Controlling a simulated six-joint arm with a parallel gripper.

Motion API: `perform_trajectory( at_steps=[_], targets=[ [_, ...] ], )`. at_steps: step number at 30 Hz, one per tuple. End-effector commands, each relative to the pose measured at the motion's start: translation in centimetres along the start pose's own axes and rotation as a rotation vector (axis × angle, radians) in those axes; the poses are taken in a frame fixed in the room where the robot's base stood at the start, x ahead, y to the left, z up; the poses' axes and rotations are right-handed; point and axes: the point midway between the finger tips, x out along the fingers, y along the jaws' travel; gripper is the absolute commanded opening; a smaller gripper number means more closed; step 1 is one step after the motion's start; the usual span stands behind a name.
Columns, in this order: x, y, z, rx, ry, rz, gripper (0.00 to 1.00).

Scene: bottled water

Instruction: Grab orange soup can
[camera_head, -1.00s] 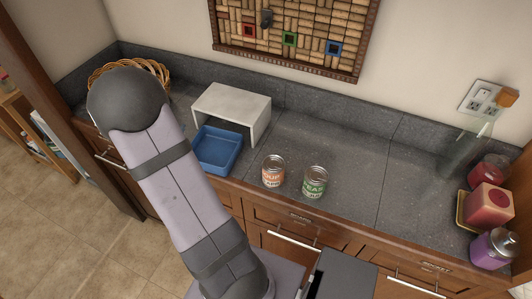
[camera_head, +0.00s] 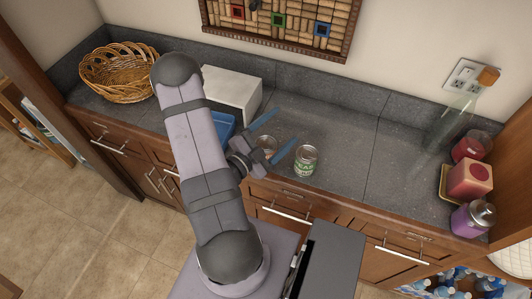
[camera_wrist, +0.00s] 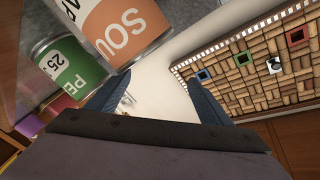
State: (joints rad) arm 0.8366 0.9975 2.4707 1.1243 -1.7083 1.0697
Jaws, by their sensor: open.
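The orange soup can (camera_head: 266,144) stands on the grey counter, partly hidden by my gripper in the head view. In the wrist view the can (camera_wrist: 124,30) is large and close at the upper left, with its "SOU" label showing. My gripper (camera_head: 287,126) is open, with its blue fingers apart near the can. In the wrist view the fingertips (camera_wrist: 157,75) frame the pale wall, and the can lies outside them, to the left. A green peas can (camera_head: 306,161) stands just right of the soup can; it also shows in the wrist view (camera_wrist: 68,70).
A wicker basket (camera_head: 119,75) sits at the far left. Red and purple jars (camera_head: 472,217) stand at the right. Counter between is clear.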

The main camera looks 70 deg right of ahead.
Motion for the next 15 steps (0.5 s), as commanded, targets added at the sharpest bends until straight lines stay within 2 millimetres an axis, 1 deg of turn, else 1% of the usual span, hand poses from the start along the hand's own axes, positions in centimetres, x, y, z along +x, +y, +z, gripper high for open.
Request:
perform_trajectory(
  at_steps=[1,2,8,15],
  targets=[
    [-0.3,1.0,-0.3,-0.044,-0.012,0.001,0.74],
    [-0.6,1.1,-0.1,-0.085,-0.034,0.001,0.74],
    [-1.6,2.1,2.4,-0.323,-0.167,0.011,0.74],
    [-3.3,3.6,5.6,-0.621,-0.337,-0.004,0.74]
  ],
)
